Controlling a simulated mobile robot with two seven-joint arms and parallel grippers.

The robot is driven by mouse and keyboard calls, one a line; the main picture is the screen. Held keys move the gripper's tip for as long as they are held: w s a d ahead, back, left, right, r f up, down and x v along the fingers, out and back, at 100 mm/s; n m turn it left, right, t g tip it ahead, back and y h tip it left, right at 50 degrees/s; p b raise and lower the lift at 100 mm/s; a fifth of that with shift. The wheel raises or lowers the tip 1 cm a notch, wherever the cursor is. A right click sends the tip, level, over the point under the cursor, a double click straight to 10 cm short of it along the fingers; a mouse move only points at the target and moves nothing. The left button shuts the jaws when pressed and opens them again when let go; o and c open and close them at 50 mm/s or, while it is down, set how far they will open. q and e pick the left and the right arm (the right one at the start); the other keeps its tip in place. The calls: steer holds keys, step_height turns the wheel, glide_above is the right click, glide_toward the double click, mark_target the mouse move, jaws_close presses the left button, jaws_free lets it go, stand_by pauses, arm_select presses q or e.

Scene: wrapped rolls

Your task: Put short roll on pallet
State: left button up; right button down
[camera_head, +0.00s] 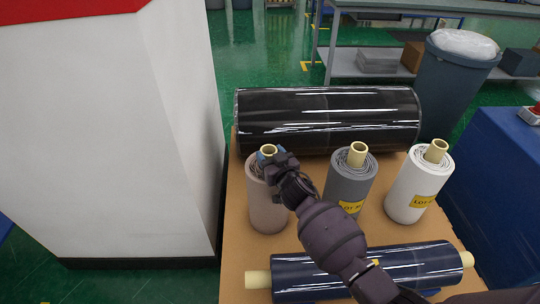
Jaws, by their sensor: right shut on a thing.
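Three short rolls stand upright on a brown board or pallet top (238,235). The left one is a beige-pink short roll (267,207) with a tan core. A grey short roll (350,180) stands in the middle and a white short roll (418,186) at the right; both carry yellow labels. My right gripper (267,153) is at the top of the beige-pink roll and shut on its core; the fingers are partly hidden by my wrist. The roll's base appears to be on the brown surface. My left gripper is not in view.
A long black wrapped roll (325,115) lies across the back. A dark blue wrapped roll (430,264) lies in front, partly behind my arm. A white cabinet (110,140) stands close at left. A grey bin (450,90) and a blue block (505,170) stand at right.

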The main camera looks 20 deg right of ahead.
steer(key=c, duration=0.8)
jaws_free()
steer(key=shift+f, duration=0.1)
steer(key=o, duration=0.4)
arm_select(q)
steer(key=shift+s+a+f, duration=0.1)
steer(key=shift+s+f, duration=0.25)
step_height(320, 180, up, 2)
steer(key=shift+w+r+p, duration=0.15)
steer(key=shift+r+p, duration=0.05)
steer(key=shift+p, duration=1.05)
arm_select(e)
steer(key=s, duration=0.4)
steer(key=s+d, duration=0.1)
steer(key=s, duration=0.3)
steer(key=s+d+r, duration=0.1)
steer(key=s, duration=0.3)
steer(key=shift+d, duration=0.1)
